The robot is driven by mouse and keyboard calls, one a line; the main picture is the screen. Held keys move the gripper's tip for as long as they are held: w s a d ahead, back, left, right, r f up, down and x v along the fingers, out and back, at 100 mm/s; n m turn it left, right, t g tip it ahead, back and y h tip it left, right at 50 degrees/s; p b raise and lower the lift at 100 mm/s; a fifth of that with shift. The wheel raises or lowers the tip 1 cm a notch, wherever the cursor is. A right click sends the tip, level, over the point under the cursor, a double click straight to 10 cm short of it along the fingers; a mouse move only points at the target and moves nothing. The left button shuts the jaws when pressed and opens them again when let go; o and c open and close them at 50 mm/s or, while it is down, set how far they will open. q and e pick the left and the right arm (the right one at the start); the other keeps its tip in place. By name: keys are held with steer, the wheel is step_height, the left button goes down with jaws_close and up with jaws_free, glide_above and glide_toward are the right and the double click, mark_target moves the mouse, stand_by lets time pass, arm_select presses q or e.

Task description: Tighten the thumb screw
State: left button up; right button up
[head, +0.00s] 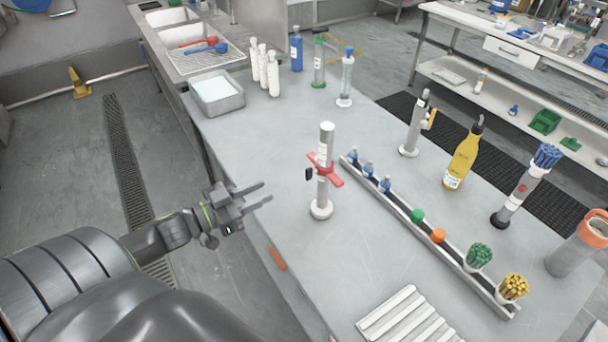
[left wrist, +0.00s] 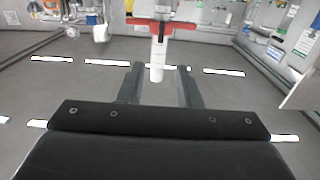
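A grey-white upright cylinder on a round foot, likely the grinder (head: 326,150), stands near the left edge of the table. A red clamp (head: 327,171) is around its middle. A small black piece, apparently the thumb screw (head: 309,174), sticks out on the clamp's left side; it shows dark against the red in the left wrist view (left wrist: 162,30). My left gripper (head: 267,191) is open and empty, left of the cylinder and apart from it, its fingers pointing toward it. In the left wrist view the cylinder appears between and beyond the fingertips (left wrist: 158,68). My right gripper is not in view.
A long rack (head: 400,203) with colored caps and brush-like bundles runs right of the cylinder. A yellow bottle (head: 464,158) and a metal tray (head: 218,93) also stand on the table. A ribbed white pad (head: 405,318) lies at the front. The gap between gripper and cylinder is clear.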

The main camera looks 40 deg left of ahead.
mark_target(306, 171)
arm_select(q)
steer(key=p+x, duration=0.4)
steer(key=x, duration=0.7)
steer(key=shift+w+r, duration=0.1)
steer(key=shift+r, duration=0.05)
steer(key=shift+w+d+p, duration=0.15)
steer(key=shift+w+p, duration=0.15)
steer(key=shift+w, duration=0.15)
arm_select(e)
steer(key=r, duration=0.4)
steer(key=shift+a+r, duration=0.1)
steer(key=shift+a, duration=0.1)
arm_select(q)
jaws_close()
